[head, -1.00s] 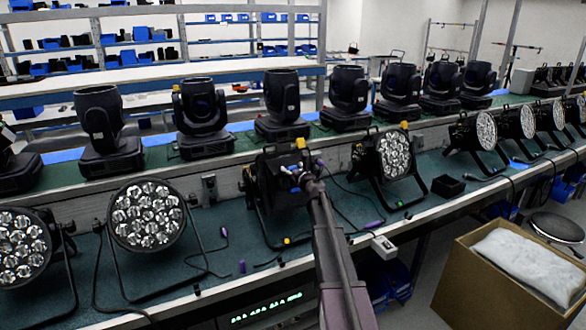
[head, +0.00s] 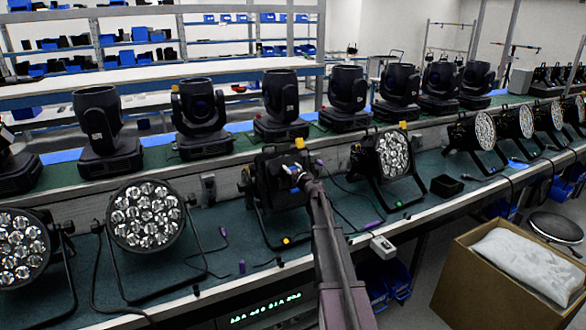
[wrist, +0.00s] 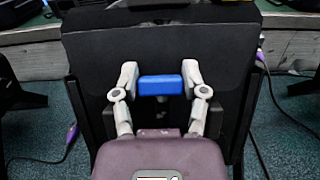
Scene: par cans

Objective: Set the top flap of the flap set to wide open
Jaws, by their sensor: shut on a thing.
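The flap set (head: 268,183) is on a black par can standing on the green bench in the middle of the head view. My gripper (head: 296,172) reaches it from the front. In the wrist view a broad black flap (wrist: 95,60) fills the middle and faces the camera. My gripper (wrist: 160,82) is shut on a blue tab (wrist: 160,86) in front of this flap, one fingertip at each end. A yellow tab (head: 299,143) shows at the top of the set. The can's front is hidden, and the flap's exact angle is hard to tell.
Par cans with lit-looking lens faces stand left (head: 147,214) and right (head: 394,154). Moving-head lights (head: 280,104) line the bench behind. Cables lie around the can's stand. An open cardboard box (head: 520,275) stands on the floor at right.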

